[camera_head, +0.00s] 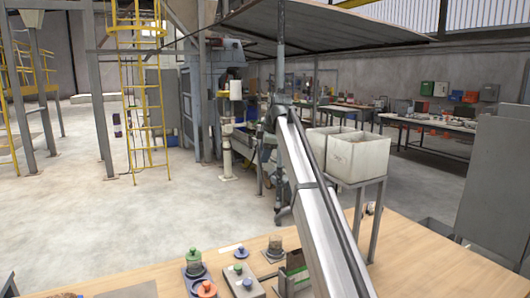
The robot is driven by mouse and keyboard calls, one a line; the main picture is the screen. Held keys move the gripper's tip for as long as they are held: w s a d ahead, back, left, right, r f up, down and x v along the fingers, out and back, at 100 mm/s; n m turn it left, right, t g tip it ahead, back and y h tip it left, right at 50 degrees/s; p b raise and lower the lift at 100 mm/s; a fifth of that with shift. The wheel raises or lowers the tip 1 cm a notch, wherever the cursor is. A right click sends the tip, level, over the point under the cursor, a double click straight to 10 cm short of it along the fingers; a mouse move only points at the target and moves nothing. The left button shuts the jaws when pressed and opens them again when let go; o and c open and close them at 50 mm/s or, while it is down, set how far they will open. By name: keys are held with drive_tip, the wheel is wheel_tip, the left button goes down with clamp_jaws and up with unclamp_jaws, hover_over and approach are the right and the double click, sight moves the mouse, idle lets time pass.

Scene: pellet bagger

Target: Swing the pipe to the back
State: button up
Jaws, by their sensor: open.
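No part that I can be sure is the pipe shows. A dark vertical pole (281,50) rises past the roof panel in the middle of the view. A short pale upright pipe (227,155) stands on the floor to its left. A long silver beam (316,215) with a black line along it runs from the bottom edge up to grey-green machinery (273,120) at the pole. I cannot tell how beam, machinery and pole join. I cannot make out my gripper.
A wooden table (130,277) with several coloured-knob controls fills the front. White bins (358,158) stand on a frame to the right of the beam. A yellow ladder (140,100) stands at left. A grey panel (497,180) stands at right. The floor at left is clear.

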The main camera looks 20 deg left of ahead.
drive_tip(key=n+g, duration=0.6)
drive_tip(key=n, duration=2.9)
approach(279, 207)
drive_tip(key=x, duration=0.8)
drive_tip(key=shift+a+f, duration=0.2)
drive_tip(key=shift+a, duration=0.15)
drive_tip(key=shift+c, duration=0.4)
